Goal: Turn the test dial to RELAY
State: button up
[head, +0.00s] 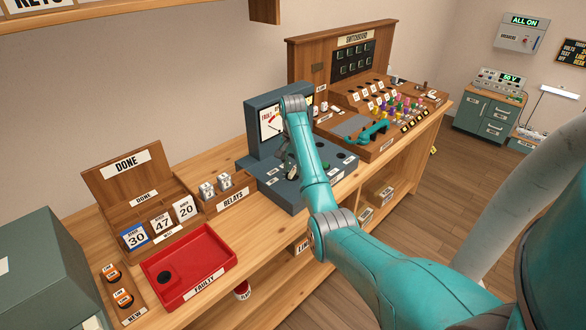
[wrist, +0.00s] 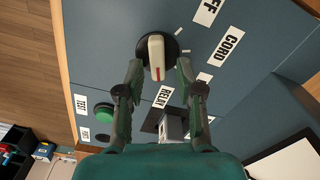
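The test dial (wrist: 157,48) is a black round knob with a white bar handle, on the blue-grey panel in the wrist view. The CORD label (wrist: 228,45) and a label ending in FF lie up and right of the dial. Another label is partly hidden by the right finger. My gripper (wrist: 159,66) is open, with a finger on each side of the handle and visible gaps. In the head view my gripper (head: 289,166) is over the blue test set (head: 262,172), and the arm hides the dial.
A green button (wrist: 104,112) sits beside the TEST label. In the head view, a meter (head: 270,122) stands behind the test set's panel. The switchboard (head: 355,85) is to the right. The relays box (head: 228,192), the DONE rack (head: 125,185) and a red FAULTY tray (head: 205,262) are left.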

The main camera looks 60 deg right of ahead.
jog(key=shift+f+n, duration=0.25)
jog(key=shift+n, duration=0.05)
